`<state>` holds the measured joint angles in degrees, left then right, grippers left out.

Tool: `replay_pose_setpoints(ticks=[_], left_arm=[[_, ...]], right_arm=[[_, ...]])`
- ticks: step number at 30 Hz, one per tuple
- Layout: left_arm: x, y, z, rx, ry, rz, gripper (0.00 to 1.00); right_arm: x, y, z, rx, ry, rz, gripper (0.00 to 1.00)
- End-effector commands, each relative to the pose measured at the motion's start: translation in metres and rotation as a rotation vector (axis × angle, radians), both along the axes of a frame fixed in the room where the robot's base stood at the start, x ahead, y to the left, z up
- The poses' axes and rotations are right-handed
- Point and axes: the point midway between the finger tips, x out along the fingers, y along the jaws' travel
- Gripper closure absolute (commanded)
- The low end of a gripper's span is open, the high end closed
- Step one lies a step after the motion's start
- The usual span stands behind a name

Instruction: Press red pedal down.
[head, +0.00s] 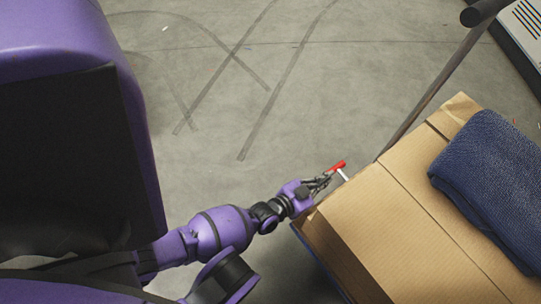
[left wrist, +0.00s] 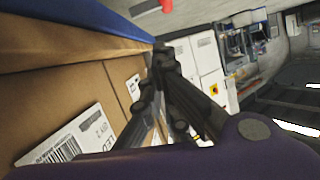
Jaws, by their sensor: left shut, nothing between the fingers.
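The red pedal (head: 337,166) is a small red bar beside the far left corner of the cart load in the head view, with a pale rod close to it. A red piece of it also shows at the top edge of the left wrist view (left wrist: 167,5). My left gripper (head: 326,177) is shut and empty, its fingertips very close to the pedal. I cannot tell whether they touch. The shut fingers also show in the left wrist view (left wrist: 162,52). My right gripper is not in view.
Cardboard boxes (head: 390,215) with a folded blue cloth (head: 490,160) on top stand right beside my left gripper. A dark cart handle bar (head: 430,90) rises behind them. Labels (left wrist: 68,138) show on the box side. The concrete floor (head: 250,90) beyond is clear.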

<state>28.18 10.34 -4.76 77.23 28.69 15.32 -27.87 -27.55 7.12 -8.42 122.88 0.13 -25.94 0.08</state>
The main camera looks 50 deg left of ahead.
Motion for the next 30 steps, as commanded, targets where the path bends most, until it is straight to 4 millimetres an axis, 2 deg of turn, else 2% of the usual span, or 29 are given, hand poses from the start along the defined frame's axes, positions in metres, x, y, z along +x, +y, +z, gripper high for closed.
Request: replay_pose_setpoints(ticks=[6, 20, 25, 30], left_arm=[[0.0, 0.012, 0.006, 0.052, -0.051, 0.028, 1.0], [0.003, 0.012, 0.006, 0.071, -0.059, 0.024, 1.0], [0.025, 0.011, 0.0, 0.071, -0.061, 0.025, 1.0], [0.06, 0.008, -0.01, 0.071, -0.06, 0.024, 1.0]], right_arm=[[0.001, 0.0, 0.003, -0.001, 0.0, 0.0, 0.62], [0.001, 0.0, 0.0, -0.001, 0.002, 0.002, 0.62], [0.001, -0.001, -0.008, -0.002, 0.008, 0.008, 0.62], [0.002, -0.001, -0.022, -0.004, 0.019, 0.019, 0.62]])
